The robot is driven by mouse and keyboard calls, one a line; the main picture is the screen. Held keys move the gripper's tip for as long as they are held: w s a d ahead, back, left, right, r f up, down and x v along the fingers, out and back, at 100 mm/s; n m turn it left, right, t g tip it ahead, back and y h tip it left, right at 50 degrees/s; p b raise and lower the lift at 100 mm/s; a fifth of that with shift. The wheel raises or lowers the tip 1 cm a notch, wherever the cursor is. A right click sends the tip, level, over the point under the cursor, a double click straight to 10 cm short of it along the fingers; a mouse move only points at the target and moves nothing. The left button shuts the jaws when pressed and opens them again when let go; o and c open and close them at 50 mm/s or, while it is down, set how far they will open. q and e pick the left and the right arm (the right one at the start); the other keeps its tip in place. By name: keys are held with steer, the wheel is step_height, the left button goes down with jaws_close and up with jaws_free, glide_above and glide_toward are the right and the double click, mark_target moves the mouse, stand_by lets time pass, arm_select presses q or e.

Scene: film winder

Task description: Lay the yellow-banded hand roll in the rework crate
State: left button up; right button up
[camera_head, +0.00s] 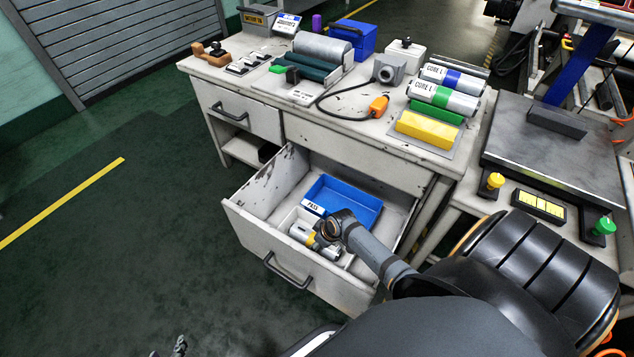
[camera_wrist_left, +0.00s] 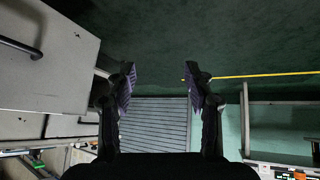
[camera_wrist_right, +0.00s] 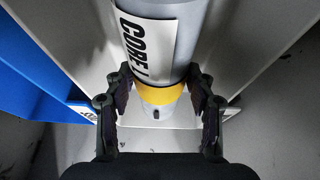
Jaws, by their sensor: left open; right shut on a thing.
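The yellow-banded hand roll (camera_wrist_right: 165,45), a grey cylinder with a white "CORE" label, lies in the right wrist view between my right fingers. My right gripper (camera_wrist_right: 157,88) is shut around it near its yellow band. In the head view the roll (camera_head: 301,234) is inside the open drawer, in or just above a pale divided section; my right gripper (camera_head: 326,231) partly hides it. I cannot tell whether it touches the drawer bottom. My left gripper (camera_wrist_left: 160,82) is open and empty, away from the bench. I cannot tell for certain which container is the rework crate.
The open drawer (camera_head: 249,222) also holds a blue bin (camera_head: 352,207) with a white label. Floor left of the drawer is clear.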

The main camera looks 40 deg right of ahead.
arm_select(q)
steer(key=w+r+t, duration=0.3)
steer(key=w+r, duration=0.1)
steer(key=shift+w+a+r+b, duration=0.2)
steer(key=shift+w+a+b, duration=0.05)
steer(key=shift+w+b, duration=0.15)
arm_select(e)
steer(key=shift+f, duration=0.65)
steer(key=o, duration=1.5)
steer(key=v, duration=1.2)
